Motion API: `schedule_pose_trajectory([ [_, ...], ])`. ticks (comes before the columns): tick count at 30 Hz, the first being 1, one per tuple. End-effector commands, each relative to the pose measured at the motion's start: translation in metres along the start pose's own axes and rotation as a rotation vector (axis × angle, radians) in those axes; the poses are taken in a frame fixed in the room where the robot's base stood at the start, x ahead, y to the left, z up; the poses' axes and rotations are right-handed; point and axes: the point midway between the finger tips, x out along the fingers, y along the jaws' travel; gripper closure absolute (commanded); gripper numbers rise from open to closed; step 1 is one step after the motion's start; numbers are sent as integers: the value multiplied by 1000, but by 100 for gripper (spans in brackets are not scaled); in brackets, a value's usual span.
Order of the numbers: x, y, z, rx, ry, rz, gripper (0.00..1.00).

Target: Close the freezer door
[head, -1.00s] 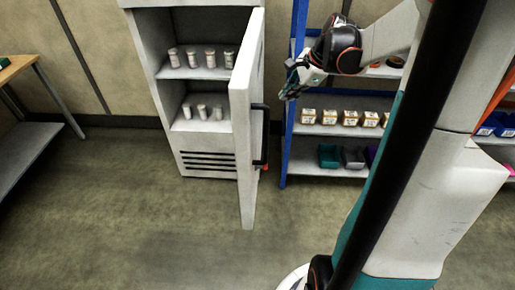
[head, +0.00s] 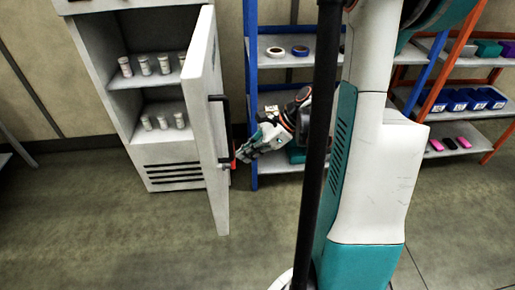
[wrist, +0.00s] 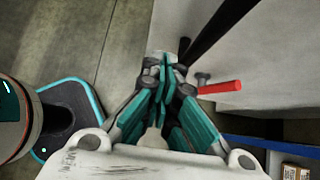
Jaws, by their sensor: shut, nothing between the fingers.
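The white freezer (head: 145,26) stands open, with white bottles on its two shelves. Its door (head: 203,100) is swung out toward me, with a dark vertical handle (head: 222,132) on its right-hand face. A red piece (head: 233,164) sticks out near the handle's lower end; it also shows in the wrist view (wrist: 220,87), right of my fingers. My gripper (head: 243,156) is shut and empty beside the lower part of the handle, on the door's right-hand side. In the wrist view my gripper's teal fingers (wrist: 167,68) are together, close to the door face (wrist: 265,65). Contact cannot be told.
A blue-framed shelf rack (head: 252,90) stands just right of the door, behind my gripper. An orange-framed rack (head: 408,80) with blue bins is further right. The floor (head: 110,235) in front of the freezer and left of the door is clear.

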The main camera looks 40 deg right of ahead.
Motion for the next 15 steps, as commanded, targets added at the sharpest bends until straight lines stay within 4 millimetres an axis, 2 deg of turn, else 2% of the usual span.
schedule_pose_trajectory([
  [1,13,0,-2,-2,0,2,100],
  [3,25,0,-2,-2,0,2,100],
  [9,42,0,20,-2,1,1,100],
  [15,48,0,28,-1,1,0,100],
])
